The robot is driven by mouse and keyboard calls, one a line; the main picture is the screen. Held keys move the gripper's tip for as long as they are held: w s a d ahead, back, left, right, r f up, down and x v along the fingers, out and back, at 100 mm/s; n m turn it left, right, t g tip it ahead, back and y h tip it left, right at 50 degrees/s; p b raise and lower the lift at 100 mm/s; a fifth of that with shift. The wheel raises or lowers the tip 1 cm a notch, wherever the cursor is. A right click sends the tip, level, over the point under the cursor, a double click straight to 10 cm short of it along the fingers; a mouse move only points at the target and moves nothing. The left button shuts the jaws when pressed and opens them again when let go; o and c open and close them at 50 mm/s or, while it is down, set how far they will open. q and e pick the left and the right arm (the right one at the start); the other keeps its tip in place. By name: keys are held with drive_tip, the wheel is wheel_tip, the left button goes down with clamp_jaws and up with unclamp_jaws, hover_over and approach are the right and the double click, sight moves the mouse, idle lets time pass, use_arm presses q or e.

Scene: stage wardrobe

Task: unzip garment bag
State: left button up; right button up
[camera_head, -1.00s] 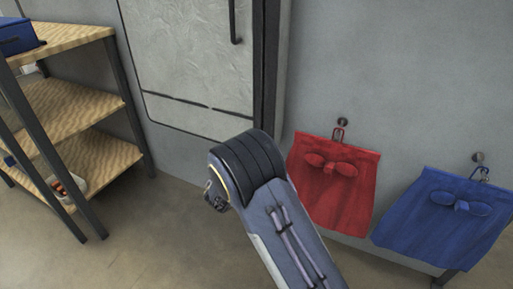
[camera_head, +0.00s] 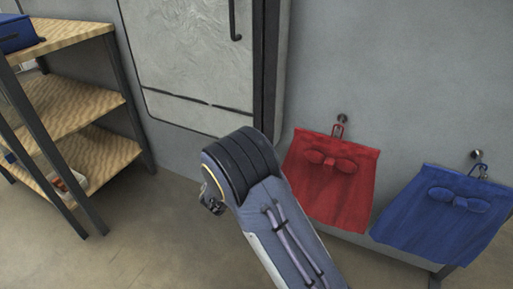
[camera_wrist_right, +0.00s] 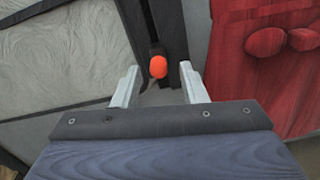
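A pale, wrinkled panel (camera_head: 188,50) with a dark outline stands against the grey wall in the head view; I cannot tell for certain whether it is the garment bag. It also fills the left of the right wrist view (camera_wrist_right: 60,55). A dark vertical strip (camera_wrist_right: 170,25) runs beside it there. A small round orange-red piece (camera_wrist_right: 158,67) shows at the strip's lower part, possibly a zipper pull. My right gripper (camera_wrist_right: 158,84) is open, with the orange-red piece seen between its fingertips; contact cannot be told. My left gripper is out of view.
A red cloth with a bow (camera_head: 330,185) and a blue one (camera_head: 440,215) hang on hooks at the right. A wooden shelf unit (camera_head: 75,105) with dark posts stands at the left. Bare floor (camera_head: 150,240) lies between shelf and arm.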

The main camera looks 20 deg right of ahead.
drive_tip(key=p+v, duration=0.1)
drive_tip(key=v, duration=0.4)
drive_tip(key=shift+s+a, duration=0.25)
drive_tip(key=shift+s, duration=0.05)
drive_tip(key=s+d+m+g+y, duration=0.3)
drive_tip(key=s+d+m+g, duration=0.3)
drive_tip(key=s, duration=0.3)
drive_tip(key=s+d+m+g+y, duration=0.3)
drive_tip(key=s+d+m+g, duration=0.2)
drive_tip(key=s+m, duration=0.3)
drive_tip(key=s+a+r+m+y, duration=0.1)
drive_tip(key=s+a+m+y, duration=0.4)
drive_tip(key=s, duration=0.5)
drive_tip(key=s+a+r+m+t+y, duration=0.5)
drive_tip(key=s+a+r+m+y, duration=0.1)
drive_tip(key=a+m+y, duration=0.1)
wheel_tip(320, 180, up, 35)
drive_tip(key=p, duration=3.5)
drive_tip(key=shift+w, duration=0.15)
